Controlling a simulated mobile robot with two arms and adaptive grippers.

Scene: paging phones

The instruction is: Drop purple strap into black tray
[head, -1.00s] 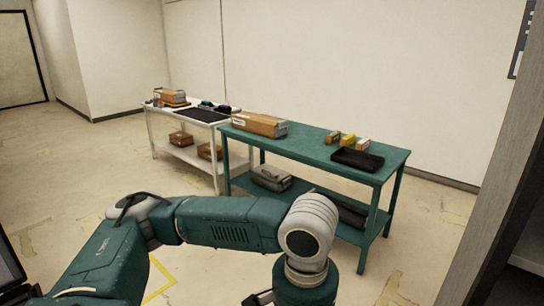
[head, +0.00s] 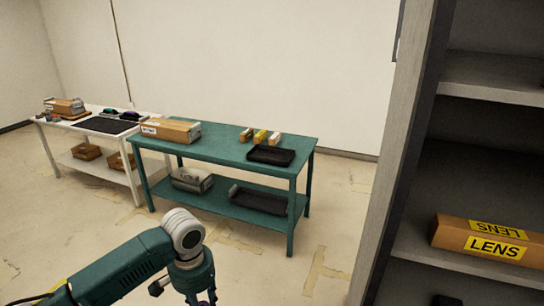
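The black tray (head: 270,155) lies on the right part of the green table (head: 228,152), near its front edge. On the white table (head: 92,122) at the left, a small purple item (head: 131,116) sits behind a black mat; it may be the purple strap, but it is too small to tell. My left arm comes in from the bottom left, and its gripper (head: 200,298) is cut by the lower edge, so its fingers cannot be made out. It is well short of both tables. My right gripper is not in view.
Small yellow and brown boxes (head: 260,136) stand behind the tray. A long cardboard box (head: 171,131) is on the green table's left. A grey shelf unit (head: 400,150) with a LENS box (head: 487,242) stands close at right. Floor ahead is open.

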